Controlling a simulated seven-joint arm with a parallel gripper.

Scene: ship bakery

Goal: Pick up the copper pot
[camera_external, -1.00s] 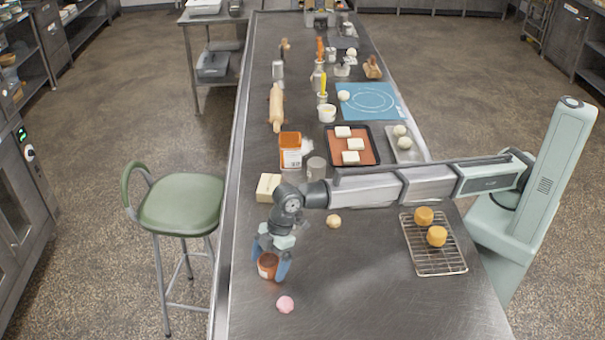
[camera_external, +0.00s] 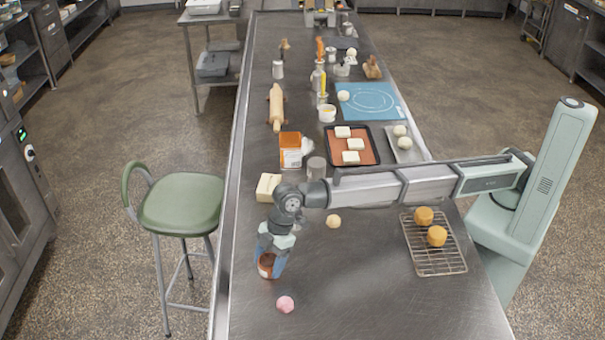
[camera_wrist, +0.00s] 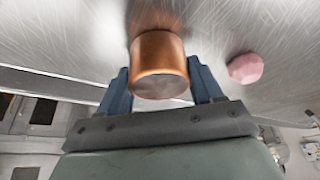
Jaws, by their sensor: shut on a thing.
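The copper pot (camera_external: 266,266) is a small reddish-brown cylinder near the front left edge of the steel table. In the wrist view the copper pot (camera_wrist: 158,62) sits between the two blue fingers, its rounded wall shining and its flat grey end towards the camera. My gripper (camera_external: 271,268) points down over it with its fingers closed around its sides. In the wrist view my gripper (camera_wrist: 160,82) has one finger against each side of the pot. Whether the pot touches the table is hard to tell.
A pink ball (camera_external: 285,304) lies just in front of the pot. A pale dough ball (camera_external: 333,221) and a butter block (camera_external: 267,187) lie behind. A wire rack (camera_external: 437,262) with two orange cakes stands to the right. The front middle of the table (camera_external: 370,295) is clear.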

